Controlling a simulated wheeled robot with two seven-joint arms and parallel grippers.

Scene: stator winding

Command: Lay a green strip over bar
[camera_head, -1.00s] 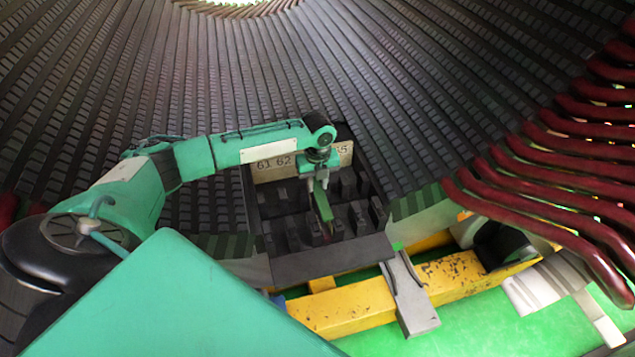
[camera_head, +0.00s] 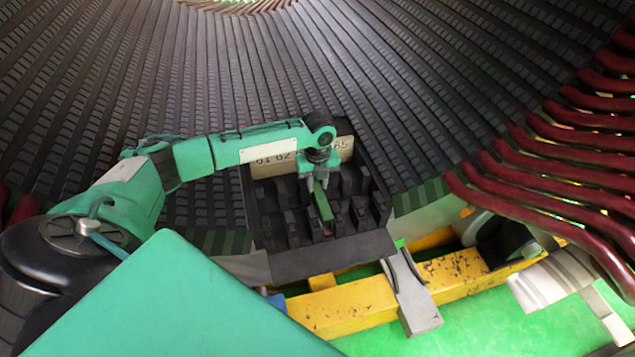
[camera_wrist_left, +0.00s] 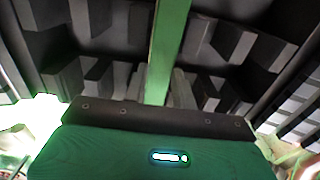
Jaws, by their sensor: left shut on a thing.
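My left gripper (camera_head: 316,187) is shut on a green strip (camera_head: 324,205) and holds it inside the dark rack, above its lower blocks. The strip also shows in the left wrist view (camera_wrist_left: 168,50), running up and away from the gripper. The part of the strip between the fingers is hidden. I cannot tell which dark piece is the bar, nor whether the strip touches anything below it. My right gripper is not in view.
The dark rack (camera_head: 335,255) holds several dark blocks and has a numbered plate (camera_head: 270,161) at its back. A yellow beam (camera_head: 360,303) with a grey bracket (camera_head: 411,292) lies in front. Dark red coil ends (camera_head: 560,205) crowd the right. Slotted stator walls surround everything.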

